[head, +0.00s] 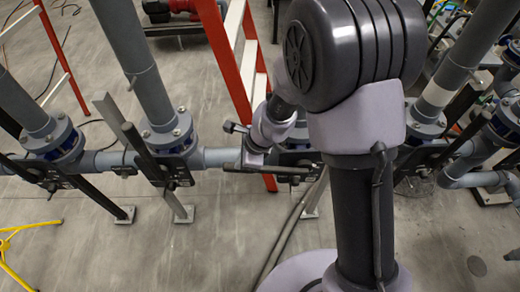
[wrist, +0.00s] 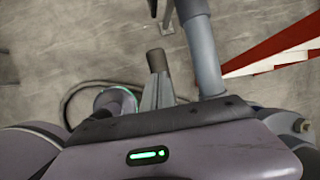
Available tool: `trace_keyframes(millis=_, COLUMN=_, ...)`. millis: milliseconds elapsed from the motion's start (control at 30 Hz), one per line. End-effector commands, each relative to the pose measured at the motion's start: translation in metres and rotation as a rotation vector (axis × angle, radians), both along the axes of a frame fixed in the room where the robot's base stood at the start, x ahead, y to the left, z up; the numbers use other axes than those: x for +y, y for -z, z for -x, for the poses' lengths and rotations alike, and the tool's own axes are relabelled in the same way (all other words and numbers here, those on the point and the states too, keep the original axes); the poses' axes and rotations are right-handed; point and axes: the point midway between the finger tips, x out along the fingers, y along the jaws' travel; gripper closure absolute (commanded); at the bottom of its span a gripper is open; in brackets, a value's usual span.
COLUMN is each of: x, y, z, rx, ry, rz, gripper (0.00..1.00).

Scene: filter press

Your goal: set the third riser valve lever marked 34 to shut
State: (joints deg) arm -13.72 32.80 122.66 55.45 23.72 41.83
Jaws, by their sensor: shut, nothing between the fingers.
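A row of grey risers with dark valve levers stands on a horizontal pipe in the head view. The third riser valve (head: 290,170) from the left is mostly behind my arm; only dark parts of it show low beside the arm. Its lever cannot be made out clearly and no mark 34 is readable. My gripper (head: 253,158) points down just left of that valve, over the horizontal pipe. In the wrist view my gripper (wrist: 156,62) shows shut fingers, holding nothing, left of a grey pipe (wrist: 207,70). Whether it touches anything cannot be told.
The second riser valve lever (head: 140,150) and the first riser valve (head: 42,165) stand to the left. A red and white ladder (head: 228,60) rises behind my gripper. Another riser (head: 455,75) stands right. A yellow stand (head: 12,245) is at lower left. Front floor is partly clear.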

Motion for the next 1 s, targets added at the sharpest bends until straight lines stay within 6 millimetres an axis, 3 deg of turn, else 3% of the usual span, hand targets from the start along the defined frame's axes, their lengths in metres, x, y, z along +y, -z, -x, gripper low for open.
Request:
trace_keyframes(millis=33, x=0.003, y=0.014, z=0.0, rx=0.0, ry=-0.001, rz=-0.001, gripper=1.0)
trace_keyframes(millis=300, x=0.012, y=0.04, z=0.0, rx=0.0, ry=0.0, rz=-0.001, gripper=1.0)
trace_keyframes(millis=1000, x=0.013, y=0.054, z=0.004, rx=0.011, ry=0.0, rz=0.002, gripper=1.0)
